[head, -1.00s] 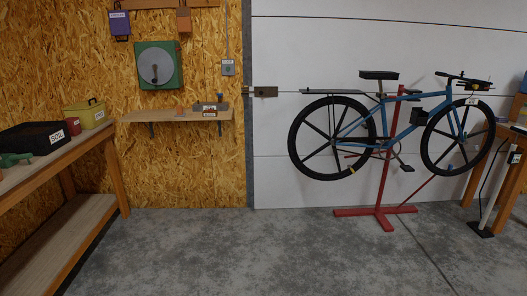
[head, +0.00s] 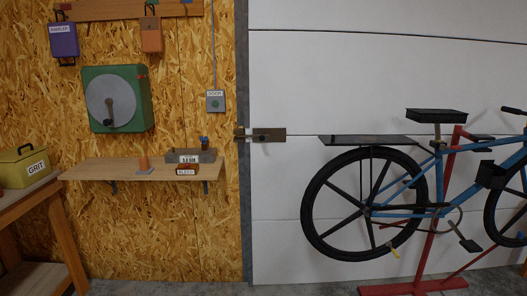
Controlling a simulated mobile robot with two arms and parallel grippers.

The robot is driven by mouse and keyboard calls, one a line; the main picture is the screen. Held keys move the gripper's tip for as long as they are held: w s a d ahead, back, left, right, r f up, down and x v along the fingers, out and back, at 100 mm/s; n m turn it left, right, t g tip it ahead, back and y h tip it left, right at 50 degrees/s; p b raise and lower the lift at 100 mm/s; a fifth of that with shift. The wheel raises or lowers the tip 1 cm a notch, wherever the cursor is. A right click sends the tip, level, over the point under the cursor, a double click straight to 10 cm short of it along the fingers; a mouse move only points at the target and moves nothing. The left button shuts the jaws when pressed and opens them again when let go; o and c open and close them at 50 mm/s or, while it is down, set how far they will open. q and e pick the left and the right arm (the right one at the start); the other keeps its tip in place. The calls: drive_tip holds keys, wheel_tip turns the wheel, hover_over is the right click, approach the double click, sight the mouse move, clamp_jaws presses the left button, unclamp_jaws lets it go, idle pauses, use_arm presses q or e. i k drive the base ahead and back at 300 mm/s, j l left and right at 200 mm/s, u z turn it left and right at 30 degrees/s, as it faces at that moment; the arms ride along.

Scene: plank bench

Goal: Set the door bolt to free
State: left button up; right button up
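The door bolt (head: 268,135) is a dark brownish plate with a bar, mounted at the left edge of the white door (head: 290,90). Its bar reaches left across the grey door post (head: 243,190) toward a small catch (head: 239,133) on the post's wall side. I cannot tell at this size whether the bar sits in the catch. A grey box labelled DOOR (head: 215,101) with a round button is on the wall left of the bolt. Neither of my grippers shows in the head view.
A blue bicycle (head: 410,208) on a red stand (head: 430,285) stands before the door, right of the bolt. A wall shelf (head: 120,170) holding small items is at left, below a green box with a disc (head: 146,92). A bench (head: 30,200) is at far left.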

sight(262, 137)
drive_tip(key=i, duration=0.5)
drive_tip(key=i+j, duration=0.15)
drive_tip(key=i, duration=0.25)
drive_tip(key=i+j, duration=0.15)
drive_tip(key=i, duration=0.3)
drive_tip(key=i+j, duration=0.2)
drive_tip(key=i, duration=0.2)
